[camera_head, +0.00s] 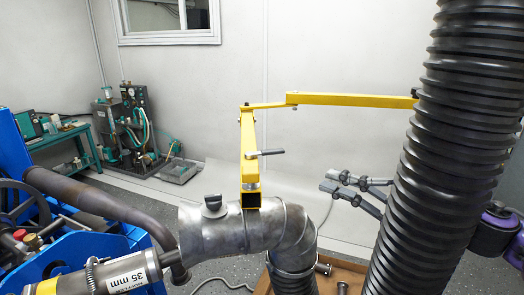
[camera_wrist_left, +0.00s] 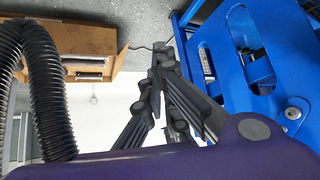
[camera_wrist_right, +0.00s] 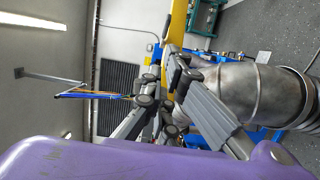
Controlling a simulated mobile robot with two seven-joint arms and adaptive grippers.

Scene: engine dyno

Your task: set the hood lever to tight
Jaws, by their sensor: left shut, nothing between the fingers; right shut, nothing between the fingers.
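The grey metal hood (camera_head: 235,230) is an elbow duct hanging at the end of a jointed yellow arm (camera_head: 250,140). A small lever with a dark handle (camera_head: 268,153) sticks out to the right from the yellow arm, just above the hood. I cannot read any marking for its setting. My right gripper (camera_head: 328,182) is shut and empty, to the right of the lever and apart from it. In the right wrist view the gripper (camera_wrist_right: 172,62) points toward the yellow arm beside the hood (camera_wrist_right: 240,92). My left gripper (camera_wrist_left: 161,52) is shut and empty, outside the head view.
A wide black ribbed hose (camera_head: 445,150) rises at the right, close to my right arm. A wooden box (camera_head: 345,275) stands on the floor below. Open space lies between lever and right gripper.

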